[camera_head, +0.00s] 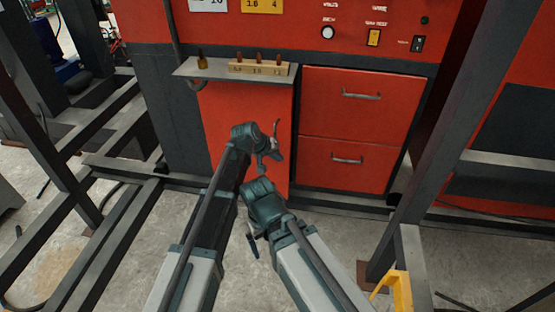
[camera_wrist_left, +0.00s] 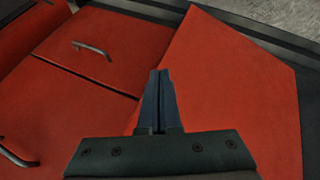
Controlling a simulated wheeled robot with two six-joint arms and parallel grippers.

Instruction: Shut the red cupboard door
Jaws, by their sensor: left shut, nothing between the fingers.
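The red cupboard door (camera_head: 222,115) is the plain panel under the grey shelf, left of the drawers. In the left wrist view the door (camera_wrist_left: 235,85) sits at an angle to the drawer fronts and overlaps their edge, so it looks partly open. My left gripper (camera_head: 269,152) is in front of the door in the head view. In the left wrist view its fingers (camera_wrist_left: 158,98) are together and empty, over the door's face; I cannot tell if they touch it. My right arm's end (camera_head: 260,200) is just below; its fingertips are not clear.
Two red drawers (camera_head: 352,104) with metal handles are right of the door. The shelf (camera_head: 215,70) above holds a small bottle and a wooden block (camera_head: 258,69). Dark steel frames stand left and right. A yellow object (camera_head: 397,290) is at bottom right.

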